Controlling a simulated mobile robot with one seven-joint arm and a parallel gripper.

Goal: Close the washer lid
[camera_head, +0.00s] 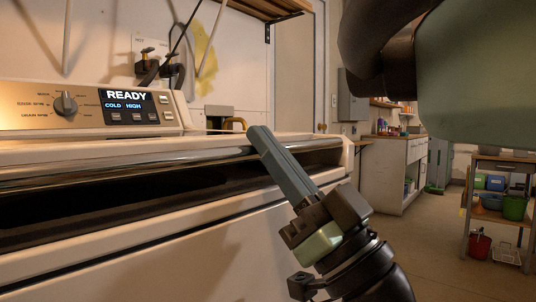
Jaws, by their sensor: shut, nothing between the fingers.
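The white washer (150,262) fills the left side, with its gold control panel (30,117) at the back. Its lid (110,153) lies low and nearly flat over the top, with a shiny front edge. A dark gap shows between that edge and the washer body, so the lid stands slightly raised. My gripper (258,134) is shut and empty. Its fingers point up and left in front of the lid's right part and cover some of the front edge. I cannot tell whether they touch it.
The panel display (127,103) reads READY. A white cabinet (393,170) stands at the back right, and a shelf rack (500,205) at the far right. Open floor (455,255) lies right of the washer.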

